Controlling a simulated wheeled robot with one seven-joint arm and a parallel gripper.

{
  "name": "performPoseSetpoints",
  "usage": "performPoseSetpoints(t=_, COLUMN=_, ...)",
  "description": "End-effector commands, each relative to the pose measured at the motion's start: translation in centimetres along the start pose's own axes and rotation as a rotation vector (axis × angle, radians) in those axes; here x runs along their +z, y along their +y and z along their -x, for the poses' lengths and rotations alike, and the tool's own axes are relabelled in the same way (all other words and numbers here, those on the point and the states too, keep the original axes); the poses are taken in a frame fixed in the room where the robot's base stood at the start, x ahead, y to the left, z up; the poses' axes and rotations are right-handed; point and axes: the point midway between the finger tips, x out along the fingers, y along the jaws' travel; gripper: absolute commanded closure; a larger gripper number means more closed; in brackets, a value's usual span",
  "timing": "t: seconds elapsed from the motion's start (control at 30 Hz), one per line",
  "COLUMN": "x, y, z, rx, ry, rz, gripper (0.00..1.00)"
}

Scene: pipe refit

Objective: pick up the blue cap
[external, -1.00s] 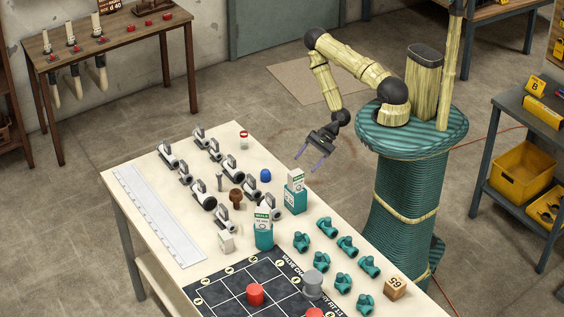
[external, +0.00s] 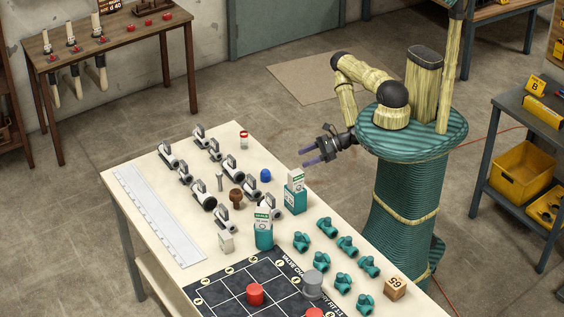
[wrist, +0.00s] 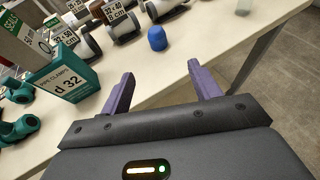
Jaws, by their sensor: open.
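The blue cap (external: 265,174) stands on the pale table, near its far right edge. It also shows in the wrist view (wrist: 157,38), upright and ahead of the fingers, between them from side to side. My gripper (external: 306,158) is beside the table's right edge, to the right of the cap and apart from it. In the wrist view, its two purple fingers (wrist: 163,84) are spread wide with nothing between them.
A teal pipe-clamp box (external: 294,199) stands on the table close to the cap, left of my fingers in the wrist view. Teal fittings (external: 327,227) lie nearer.

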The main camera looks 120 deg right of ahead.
Motion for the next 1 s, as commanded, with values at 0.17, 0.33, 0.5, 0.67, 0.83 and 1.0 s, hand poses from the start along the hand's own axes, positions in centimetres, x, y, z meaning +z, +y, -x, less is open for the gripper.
performPoseSetpoints(t=0.17, x=-0.5, y=0.0, z=-2.6, rx=0.002, ry=-0.002, rz=0.004, gripper=0.38)
performPoseSetpoints(t=0.33, x=-0.5, y=0.0, z=-4.5, rx=0.002, ry=-0.001, rz=0.005, gripper=0.38)
performPoseSetpoints(t=0.5, x=-0.5, y=0.1, z=-6.3, rx=0.003, ry=-0.002, rz=0.004, gripper=0.38)
performPoseSetpoints(t=0.67, x=-0.5, y=0.0, z=-7.8, rx=0.002, ry=-0.001, rz=0.005, gripper=0.38)
performPoseSetpoints(t=0.83, x=-0.5, y=0.1, z=-9.7, rx=0.001, ry=-0.002, rz=0.006, gripper=0.38)
performPoseSetpoints(t=1.0, x=-0.2, y=0.1, z=-10.7, rx=0.002, ry=0.000, rz=0.004, gripper=0.38)
